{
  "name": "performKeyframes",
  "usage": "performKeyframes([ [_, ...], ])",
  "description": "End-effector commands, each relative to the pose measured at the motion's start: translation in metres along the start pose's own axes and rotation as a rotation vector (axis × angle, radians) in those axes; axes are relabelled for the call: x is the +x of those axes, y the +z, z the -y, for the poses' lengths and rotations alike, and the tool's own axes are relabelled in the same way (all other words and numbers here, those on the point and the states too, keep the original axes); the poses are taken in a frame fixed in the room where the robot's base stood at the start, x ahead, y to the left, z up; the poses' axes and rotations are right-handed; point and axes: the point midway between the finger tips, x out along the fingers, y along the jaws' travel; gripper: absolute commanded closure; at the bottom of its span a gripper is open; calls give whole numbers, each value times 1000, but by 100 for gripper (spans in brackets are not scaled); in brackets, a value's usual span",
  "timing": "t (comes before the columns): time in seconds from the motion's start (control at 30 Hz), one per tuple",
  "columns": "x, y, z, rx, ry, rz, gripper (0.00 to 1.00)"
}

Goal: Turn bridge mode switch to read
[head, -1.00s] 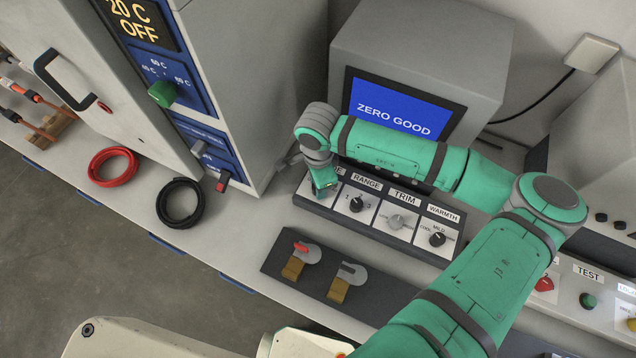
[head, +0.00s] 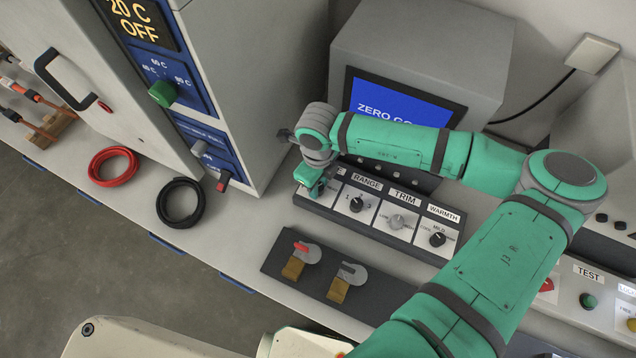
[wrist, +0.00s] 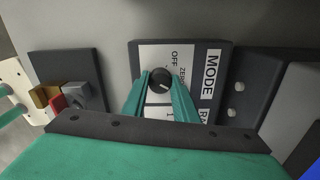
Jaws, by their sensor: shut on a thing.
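The bridge mode switch (wrist: 160,80) is a small black round knob on a white plate labelled MODE, seen in the wrist view. OFF and ZERO can be read beside it; the rest of its scale is hidden by my fingers. My gripper (wrist: 160,88) has its two green fingers shut on the knob, one on each side. In the head view my gripper (head: 314,186) is at the left end of the bridge's knob panel (head: 322,208), and my wrist hides the mode switch there.
The RANGE (head: 356,204), TRIM (head: 397,221) and WARMTH (head: 437,239) knobs stand to the right. The screen (head: 395,108) behind is partly covered by my arm. Two levers (head: 302,252) sit in front. Black (head: 180,203) and red (head: 112,167) cable coils lie left.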

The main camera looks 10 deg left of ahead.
Motion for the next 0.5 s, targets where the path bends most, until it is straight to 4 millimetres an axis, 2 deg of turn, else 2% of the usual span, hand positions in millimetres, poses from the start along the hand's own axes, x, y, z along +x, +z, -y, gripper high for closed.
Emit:
performKeyframes([
  [0.5, -1, 1, 1, 407, -3, 4, 96],
])
